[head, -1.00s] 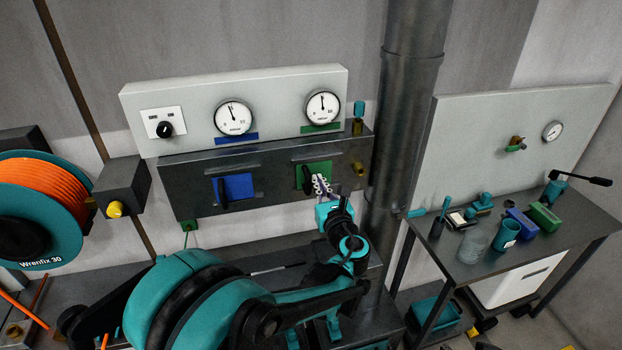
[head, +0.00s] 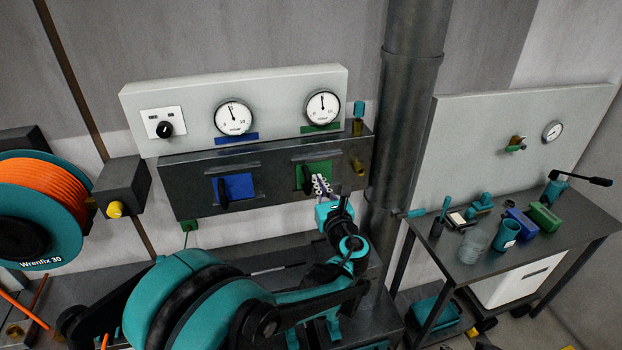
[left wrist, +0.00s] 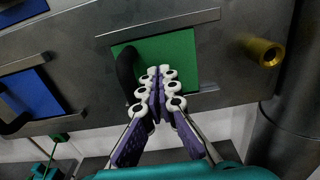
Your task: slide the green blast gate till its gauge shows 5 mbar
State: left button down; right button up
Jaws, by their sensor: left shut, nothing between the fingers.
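The green blast gate (head: 321,170) is a green plate with a black handle (head: 307,178), set in the dark metal panel. It also shows in the left wrist view (left wrist: 182,58), with its handle (left wrist: 126,72) at its left side. My left gripper (head: 320,182) is shut and empty in front of the green plate, just right of the handle; I cannot tell whether it touches. In the left wrist view its fingertips (left wrist: 158,72) are together. The gauge above a green label (head: 322,107) has its needle pointing about straight up; its numbers are too small to read. My right gripper is not in view.
A blue gate (head: 236,187) sits left of the green one, under a second gauge (head: 233,117). A brass fitting (left wrist: 264,52) sticks out at the right. A thick vertical pipe (head: 405,110) stands beside the panel. A workbench (head: 485,262) with tools is further right.

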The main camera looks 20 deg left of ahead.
pick_arm(q)
jog(key=shift+s+a, duration=0.3)
jog(key=shift+a, duration=0.15)
dwell(0.5)
jog(key=shift+w+d, duration=0.1)
jog(key=d+v, duration=0.1)
jog(key=v, duration=0.7)
jog(key=shift+w, duration=0.35)
jog(key=shift+d, duration=0.1)
